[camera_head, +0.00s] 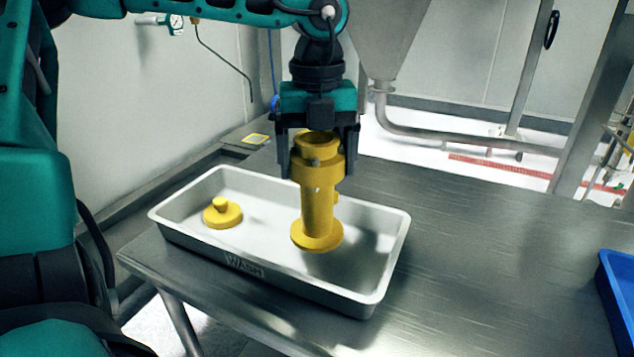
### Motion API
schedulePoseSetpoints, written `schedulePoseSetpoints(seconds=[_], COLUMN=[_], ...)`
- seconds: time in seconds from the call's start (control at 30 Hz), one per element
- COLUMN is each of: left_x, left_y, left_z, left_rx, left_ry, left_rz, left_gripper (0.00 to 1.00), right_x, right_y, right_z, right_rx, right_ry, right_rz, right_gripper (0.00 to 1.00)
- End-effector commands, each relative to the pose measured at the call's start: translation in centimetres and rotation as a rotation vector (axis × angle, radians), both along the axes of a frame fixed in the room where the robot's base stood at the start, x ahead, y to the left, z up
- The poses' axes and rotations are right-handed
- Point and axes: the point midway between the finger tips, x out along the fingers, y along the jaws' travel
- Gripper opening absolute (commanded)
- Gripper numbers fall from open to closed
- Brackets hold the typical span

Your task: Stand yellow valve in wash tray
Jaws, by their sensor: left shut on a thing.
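The yellow valve (317,205) is upright, with its round flange at the bottom and its open collar at the top. My left gripper (318,165) points down and is shut on the valve's upper part, one finger on each side. The valve is over the right half of the white wash tray (190,244), which has WASH on its front wall. I cannot tell for sure whether the flange touches the tray floor. My right gripper is not in view.
A small yellow knobbed part (222,213) lies in the tray's left half. A blue bin (620,290) shows at the right edge. The steel table (480,260) is clear between tray and bin. A metal hopper (380,35) stands behind.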

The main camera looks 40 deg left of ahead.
Motion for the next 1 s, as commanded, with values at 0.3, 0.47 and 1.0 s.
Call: schedulePoseSetpoints(seconds=[0.3, 0.47, 1.0], left_x=[0.0, 0.1, 0.0], left_y=[0.0, 0.0, 0.0], left_z=[-3.8, -3.9, -4.3], left_rx=[-0.003, 0.000, -0.001], left_ry=[0.000, -0.004, 0.001], left_rz=[-0.001, 0.000, 0.000], left_gripper=[0.02, 0.02, 1.00], right_x=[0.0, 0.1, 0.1], right_y=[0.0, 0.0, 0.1], right_z=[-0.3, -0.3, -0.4], right_rx=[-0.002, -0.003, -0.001], right_ry=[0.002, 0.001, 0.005], right_rz=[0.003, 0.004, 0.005], right_gripper=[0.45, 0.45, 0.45])
